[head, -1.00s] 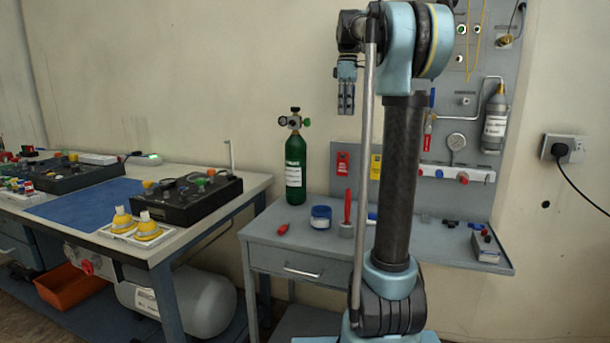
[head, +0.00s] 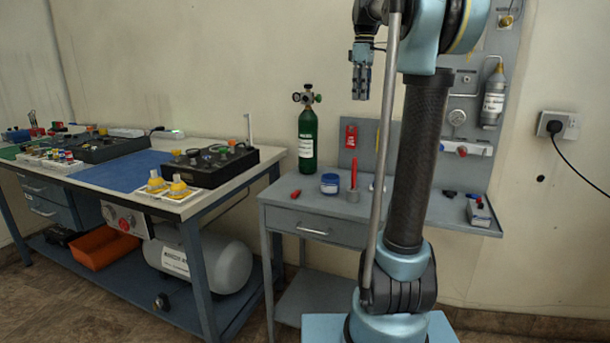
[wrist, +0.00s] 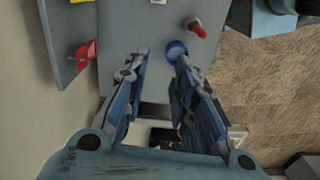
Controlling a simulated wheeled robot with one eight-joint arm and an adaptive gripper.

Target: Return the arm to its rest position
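My gripper (head: 361,82) hangs pointing down in the head view, high above the grey side table and in front of the wall. In the wrist view its two fingers (wrist: 160,60) are apart with nothing between them. My arm stands upright at the right of the head view, its column hiding part of the grey table (head: 285,206) and the panel behind.
A workbench (head: 107,187) with trainer boxes is at left. A tool panel (head: 495,150) is behind my arm. Floor is clear in front.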

